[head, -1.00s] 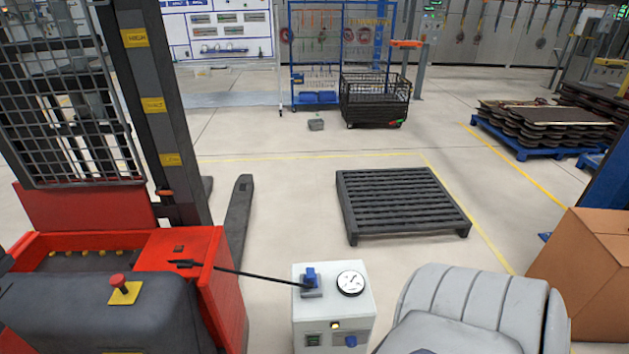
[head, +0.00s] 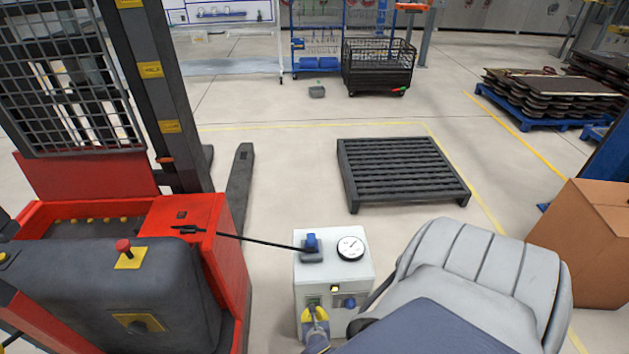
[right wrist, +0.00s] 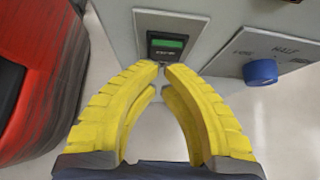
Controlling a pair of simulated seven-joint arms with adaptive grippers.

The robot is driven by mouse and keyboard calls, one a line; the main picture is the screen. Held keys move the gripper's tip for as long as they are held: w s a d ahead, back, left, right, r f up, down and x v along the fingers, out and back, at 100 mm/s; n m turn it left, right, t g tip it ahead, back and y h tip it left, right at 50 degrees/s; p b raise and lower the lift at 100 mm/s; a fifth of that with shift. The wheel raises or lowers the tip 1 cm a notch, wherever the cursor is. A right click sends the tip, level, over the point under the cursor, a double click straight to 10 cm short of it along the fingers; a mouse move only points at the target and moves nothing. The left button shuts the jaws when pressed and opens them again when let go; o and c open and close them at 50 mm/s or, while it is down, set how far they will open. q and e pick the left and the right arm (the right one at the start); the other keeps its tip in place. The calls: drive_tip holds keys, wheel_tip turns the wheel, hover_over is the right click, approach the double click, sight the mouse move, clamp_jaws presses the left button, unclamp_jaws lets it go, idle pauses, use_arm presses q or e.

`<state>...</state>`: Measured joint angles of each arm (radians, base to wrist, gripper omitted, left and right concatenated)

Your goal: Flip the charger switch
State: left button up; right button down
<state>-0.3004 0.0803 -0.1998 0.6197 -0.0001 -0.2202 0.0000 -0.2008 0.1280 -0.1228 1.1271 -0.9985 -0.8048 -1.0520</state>
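The charger (head: 333,270) is a white box with a gauge and a blue plug on top. On its front is a dark switch (head: 312,301) with a green face, also visible in the right wrist view (right wrist: 166,46). My right gripper (head: 315,313) is in front of the charger, just below the switch. In the right wrist view its yellow fingers (right wrist: 161,67) come together at the tips with nothing between them. The tips are at the switch's lower edge; I cannot tell whether they touch it. My left gripper is not in view.
A blue knob (right wrist: 260,71) sits right of the switch, with a small yellow light (head: 335,289) above. A black cable (head: 255,241) runs from the charger to the red forklift (head: 200,225) at left. A dark pallet (head: 400,170) and cardboard box (head: 590,240) stand beyond and right.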

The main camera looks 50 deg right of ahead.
drive_tip(key=shift+w+d+r, duration=0.1)
drive_tip(key=shift+w+d, duration=0.1)
idle(0.3)
drive_tip(key=shift+w+d+r, duration=0.3)
drive_tip(key=shift+r, duration=0.25)
drive_tip(key=shift+r, duration=0.55)
drive_tip(key=r+v, duration=0.1)
drive_tip(key=v, duration=1.2)
drive_tip(key=shift+w+d, duration=0.3)
idle(0.4)
